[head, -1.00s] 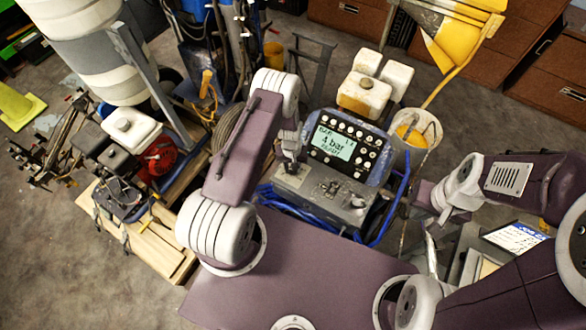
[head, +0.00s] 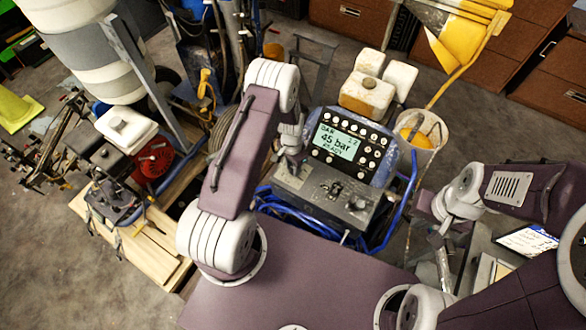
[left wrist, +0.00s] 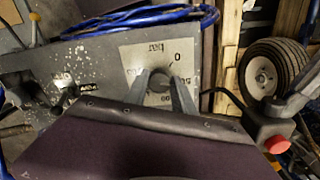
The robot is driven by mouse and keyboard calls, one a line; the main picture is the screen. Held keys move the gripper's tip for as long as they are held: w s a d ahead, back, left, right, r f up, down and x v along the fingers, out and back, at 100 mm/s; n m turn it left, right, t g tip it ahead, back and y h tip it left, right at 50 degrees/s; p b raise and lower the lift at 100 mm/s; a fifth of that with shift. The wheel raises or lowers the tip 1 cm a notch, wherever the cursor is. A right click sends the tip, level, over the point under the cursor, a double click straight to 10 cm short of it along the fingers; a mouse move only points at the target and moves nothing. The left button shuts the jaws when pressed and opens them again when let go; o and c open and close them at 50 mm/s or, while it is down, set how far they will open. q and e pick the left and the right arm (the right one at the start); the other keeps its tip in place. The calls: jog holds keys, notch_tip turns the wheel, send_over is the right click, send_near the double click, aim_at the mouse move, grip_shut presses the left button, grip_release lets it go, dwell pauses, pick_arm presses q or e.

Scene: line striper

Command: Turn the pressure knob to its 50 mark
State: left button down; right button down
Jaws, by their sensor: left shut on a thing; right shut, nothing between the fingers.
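The pressure knob (left wrist: 158,83) is a small dark knob on a pale dial plate (left wrist: 140,54) in the left wrist view. A 0 shows above it; the other numbers around it are partly hidden by the fingers. My left gripper (left wrist: 159,90) is shut on the knob, one finger on each side. In the head view my left gripper (head: 291,163) reaches down to the left end of the grey control box (head: 318,190), hiding the knob. The display (head: 333,141) reads 45 bar. My right gripper (head: 440,227) is shut and empty, to the right of the box.
Blue hoses (head: 402,205) loop around the control box. A white bucket (head: 423,137) stands to its right. In the left wrist view, a red button (left wrist: 277,144) and a wheel (left wrist: 272,72) are at the right.

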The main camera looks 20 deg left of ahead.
aim_at(292, 168)
pick_arm(q)
jog(key=shift+m, duration=0.5)
jog(key=c, duration=1.1)
grip_release()
jog(key=shift+o, duration=0.2)
notch_tip(292, 168, up, 9)
jog(key=b, duration=0.1)
jog(key=shift+a+b, duration=0.15)
jog(key=shift+b, duration=0.2)
jog(key=shift+w, duration=0.1)
